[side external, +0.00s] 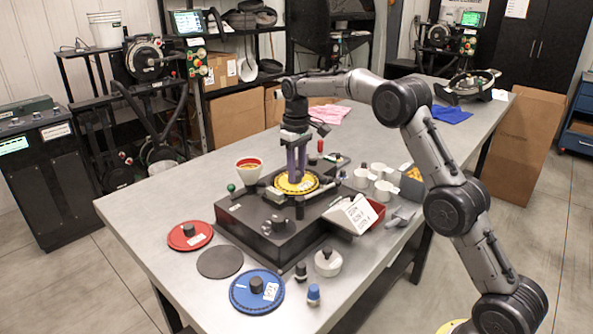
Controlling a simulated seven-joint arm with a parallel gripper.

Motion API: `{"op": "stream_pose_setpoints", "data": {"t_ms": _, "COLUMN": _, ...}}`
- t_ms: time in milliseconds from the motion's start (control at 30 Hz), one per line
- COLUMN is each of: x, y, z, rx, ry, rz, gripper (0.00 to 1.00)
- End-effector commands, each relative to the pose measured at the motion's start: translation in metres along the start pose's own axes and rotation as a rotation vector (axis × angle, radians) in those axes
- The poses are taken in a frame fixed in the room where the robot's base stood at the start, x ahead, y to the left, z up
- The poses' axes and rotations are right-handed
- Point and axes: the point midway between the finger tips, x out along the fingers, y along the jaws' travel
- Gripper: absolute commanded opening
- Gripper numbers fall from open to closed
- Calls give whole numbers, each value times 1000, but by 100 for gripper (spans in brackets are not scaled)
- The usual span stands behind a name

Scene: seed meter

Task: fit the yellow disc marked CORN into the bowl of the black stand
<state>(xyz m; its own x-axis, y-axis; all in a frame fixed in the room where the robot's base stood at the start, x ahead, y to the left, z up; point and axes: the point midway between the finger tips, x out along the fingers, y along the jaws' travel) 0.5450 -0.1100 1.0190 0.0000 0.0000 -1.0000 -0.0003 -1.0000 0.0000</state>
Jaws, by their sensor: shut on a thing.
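The yellow disc (287,189) lies flat, or close to flat, at the bowl of the black stand (262,236). I cannot tell whether it is fully seated or slightly above the bowl. My gripper (297,177) points straight down over the middle of the disc. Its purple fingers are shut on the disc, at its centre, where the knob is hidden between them. The bowl is mostly hidden under the disc, and the CORN marking is too small to read.
A red disc (187,237), a dark grey round plate (220,263) and a blue disc (257,291) lie at the front left. A white-and-red cup (249,168) stands behind the stand's left side. A labelled tray (352,213) and white cups (384,190) are on the right.

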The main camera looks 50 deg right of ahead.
Motion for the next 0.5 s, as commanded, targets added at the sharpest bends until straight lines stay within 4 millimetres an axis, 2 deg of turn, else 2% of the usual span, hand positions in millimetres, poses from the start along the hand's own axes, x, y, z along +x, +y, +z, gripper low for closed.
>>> {"op": "stream_pose_setpoints", "data": {"t_ms": 500, "x": 6, "y": 0, "z": 0, "rx": 0, "ry": 0, "rz": 0, "gripper": 0}}
